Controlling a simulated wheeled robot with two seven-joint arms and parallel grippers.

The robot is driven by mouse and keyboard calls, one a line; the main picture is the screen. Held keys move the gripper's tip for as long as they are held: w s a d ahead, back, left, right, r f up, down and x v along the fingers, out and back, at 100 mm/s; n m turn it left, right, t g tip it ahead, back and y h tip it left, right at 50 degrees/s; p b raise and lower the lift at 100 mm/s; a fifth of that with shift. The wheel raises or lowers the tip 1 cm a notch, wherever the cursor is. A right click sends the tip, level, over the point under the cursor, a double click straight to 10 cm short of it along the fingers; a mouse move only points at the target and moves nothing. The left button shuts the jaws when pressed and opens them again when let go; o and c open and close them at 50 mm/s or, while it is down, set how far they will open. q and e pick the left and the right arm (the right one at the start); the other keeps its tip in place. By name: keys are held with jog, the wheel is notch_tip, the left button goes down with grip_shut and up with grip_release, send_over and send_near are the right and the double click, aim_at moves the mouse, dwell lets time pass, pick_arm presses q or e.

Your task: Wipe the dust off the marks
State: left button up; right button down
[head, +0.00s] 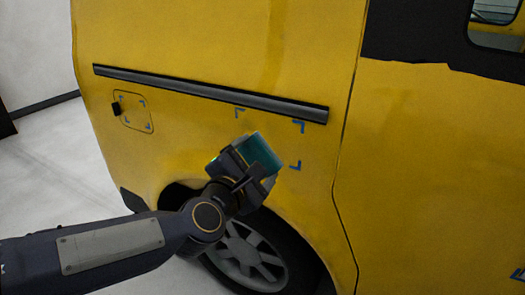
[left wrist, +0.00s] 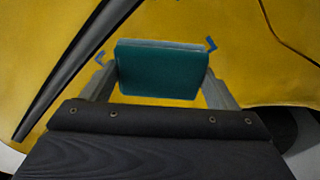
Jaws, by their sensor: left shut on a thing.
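My left gripper (head: 246,172) is shut on a teal block-shaped wiper (head: 262,153). The wiper also shows between the two fingers in the left wrist view (left wrist: 161,70). It is held at the yellow van's side panel (head: 200,120), over the lower left of a set of blue corner marks (head: 297,126). Three of these corners show; the lower left one is hidden behind the gripper. I cannot tell whether the wiper touches the panel. More blue corner marks (head: 149,127) surround the small fuel flap at the left. The panel looks smudged in places. My right gripper is out of view.
A dark trim strip (head: 210,92) runs along the panel above the marks. A small black piece (head: 116,109) sticks out at the fuel flap (head: 134,112). The rear wheel (head: 245,255) is below my gripper. Open pale floor (head: 45,165) lies left of the van.

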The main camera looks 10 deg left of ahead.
pick_arm(q)
jog(key=w+a+f+m+t+b, duration=0.1)
jog(key=w+a+f+m+b, duration=0.15)
jog(key=w+a+m, duration=0.4)
jog(key=shift+m, duration=0.85)
jog(key=w+p, duration=0.1)
jog(key=w+a+p, duration=0.1)
jog(key=w+f+p, duration=0.1)
jog(key=w, duration=0.1)
jog(key=shift+a, duration=0.3)
jog(key=shift+x, duration=0.9)
jog(key=shift+d, duration=0.25)
